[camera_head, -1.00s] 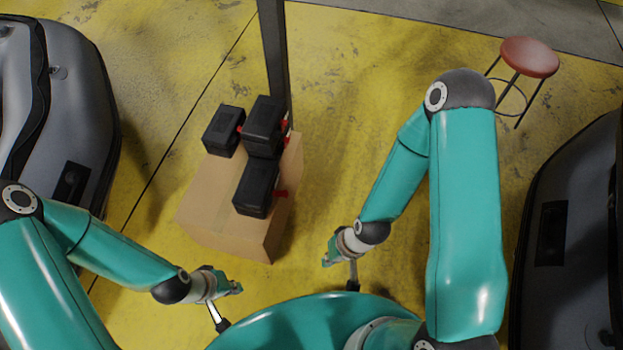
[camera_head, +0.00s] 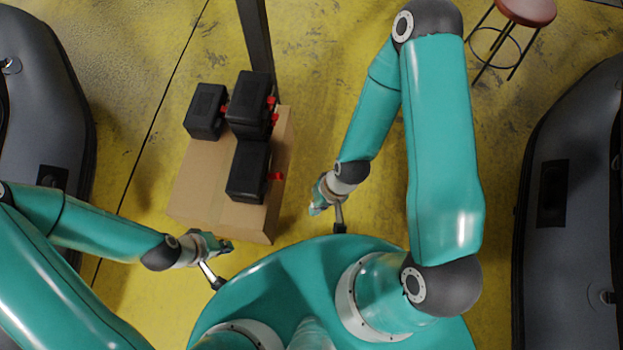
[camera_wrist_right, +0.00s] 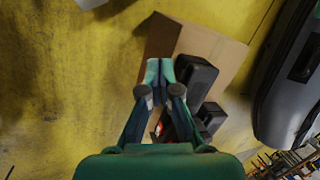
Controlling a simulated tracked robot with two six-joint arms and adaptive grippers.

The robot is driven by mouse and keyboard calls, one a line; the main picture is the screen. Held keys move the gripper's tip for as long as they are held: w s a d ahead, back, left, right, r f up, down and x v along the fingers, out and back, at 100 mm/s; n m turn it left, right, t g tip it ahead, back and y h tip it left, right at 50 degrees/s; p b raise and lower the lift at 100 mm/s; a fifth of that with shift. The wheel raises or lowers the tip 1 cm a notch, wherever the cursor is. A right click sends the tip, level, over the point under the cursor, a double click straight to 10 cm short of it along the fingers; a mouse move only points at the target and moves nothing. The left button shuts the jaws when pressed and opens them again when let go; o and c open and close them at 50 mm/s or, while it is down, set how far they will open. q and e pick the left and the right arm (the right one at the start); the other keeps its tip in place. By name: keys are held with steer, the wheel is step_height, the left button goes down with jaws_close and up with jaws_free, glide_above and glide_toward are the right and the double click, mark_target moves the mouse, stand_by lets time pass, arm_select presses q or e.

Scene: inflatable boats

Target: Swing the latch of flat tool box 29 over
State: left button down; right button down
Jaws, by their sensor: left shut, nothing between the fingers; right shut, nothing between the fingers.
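Several black tool boxes with red latches sit on a cardboard box (camera_head: 190,190). One box (camera_head: 205,112) is at the back left, one (camera_head: 252,104) at the back right, and one (camera_head: 249,171) nearer me. Red latches (camera_head: 275,176) show on their right sides. I cannot read any number, so I cannot tell which is 29. My right gripper (camera_head: 315,209) is shut and empty, right of the cardboard box and apart from the tool boxes. In the right wrist view its fingers (camera_wrist_right: 160,72) overlap the boxes in the picture. My left gripper (camera_head: 228,246) is shut and empty, in front of the cardboard box.
A dark post (camera_head: 256,40) stands just behind the boxes. Grey inflatable boats lie at left (camera_head: 45,90) and right (camera_head: 570,200). A red-topped stool (camera_head: 527,11) is at the far right. Yellow floor (camera_head: 325,90) between the post and my right arm is clear.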

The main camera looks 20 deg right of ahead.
steer(key=s+d+f+m+g+b, duration=0.1)
steer(key=d+f+m+g+b, duration=0.15)
steer(key=f+m+b, duration=0.5)
steer(key=m+t+y+b, duration=0.6)
steer(key=m+t+b, duration=0.3)
steer(key=m+b, duration=0.75)
glide_toward(276, 177)
steer(key=s+d+f+n+b, duration=0.1)
steer(key=s+d+f+n, duration=0.1)
steer(key=d+f, duration=0.25)
steer(key=w+a+f+b, duration=0.2)
steer(key=w+a+b, duration=0.1)
steer(key=a, duration=0.4)
steer(key=shift+w, duration=0.9)
steer(key=shift+a+r, duration=0.1)
steer(key=shift+a, duration=0.05)
